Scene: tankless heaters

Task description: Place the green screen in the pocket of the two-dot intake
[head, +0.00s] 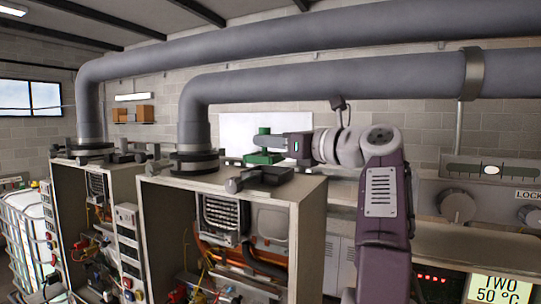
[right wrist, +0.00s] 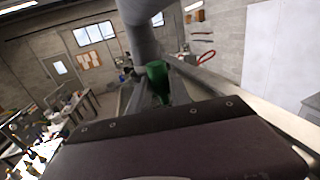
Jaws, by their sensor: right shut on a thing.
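The green screen (head: 263,157) is upright, with a flat base and a narrower post on top. My right gripper (head: 276,141) comes in from the right and is shut on its post, over the top of the nearer heater cabinet (head: 236,187). In the right wrist view the green screen (right wrist: 158,80) shows just beyond the gripper's dark body, which hides its lower part. Dark fittings (head: 262,176) lie on the cabinet top in front of it. I cannot make out dots on any intake, nor whether the screen touches anything. My left gripper is not in view.
A thick grey pipe (head: 194,120) drops to a flange on the nearer cabinet, left of the screen. A second open cabinet (head: 97,170) stands further left. A control panel with a knob (head: 457,206) and a display (head: 499,290) is at right.

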